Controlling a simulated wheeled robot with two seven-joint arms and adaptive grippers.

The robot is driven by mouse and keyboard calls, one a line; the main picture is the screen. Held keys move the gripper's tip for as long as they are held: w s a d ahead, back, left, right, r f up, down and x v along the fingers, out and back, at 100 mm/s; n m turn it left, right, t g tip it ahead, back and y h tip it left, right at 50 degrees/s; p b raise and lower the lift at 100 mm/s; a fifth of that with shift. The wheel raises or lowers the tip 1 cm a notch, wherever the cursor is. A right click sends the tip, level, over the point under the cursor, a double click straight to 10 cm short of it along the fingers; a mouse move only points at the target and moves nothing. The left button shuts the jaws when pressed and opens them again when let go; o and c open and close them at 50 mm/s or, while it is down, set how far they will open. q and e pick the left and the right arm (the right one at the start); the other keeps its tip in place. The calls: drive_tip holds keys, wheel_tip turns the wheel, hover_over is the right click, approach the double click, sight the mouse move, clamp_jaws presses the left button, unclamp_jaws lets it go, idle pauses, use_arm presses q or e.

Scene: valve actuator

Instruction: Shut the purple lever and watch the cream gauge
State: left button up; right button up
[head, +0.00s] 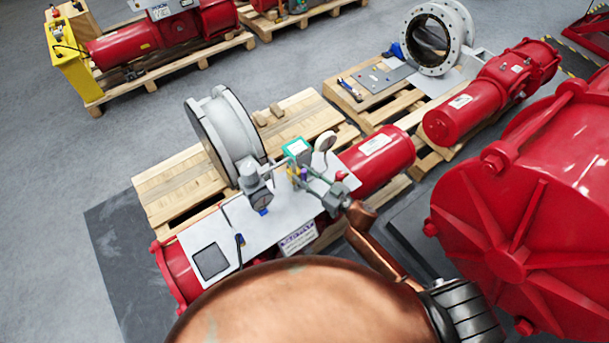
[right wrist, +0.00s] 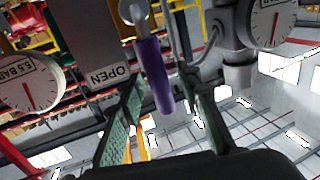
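The purple lever (right wrist: 152,70) hangs down the middle of the right wrist view, attached at its top. Its tip lies between the two fingers of my right gripper (right wrist: 162,118), which are spread with gaps on both sides. In the head view the right gripper (head: 335,194) is at the fittings on the actuator; the lever is not clear there. A pale, cream-looking round gauge (head: 325,141) stands up behind the green box. The right wrist view shows two pale dials, a left gauge (right wrist: 30,82) and a right gauge (right wrist: 270,22); I cannot tell which is cream. My left gripper is out of view.
The red actuator (head: 376,160) lies on a wooden pallet (head: 165,190). A large red flanged body (head: 530,205) stands to the right.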

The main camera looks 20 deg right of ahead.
drive_tip(key=shift+c, duration=0.5)
clamp_jaws()
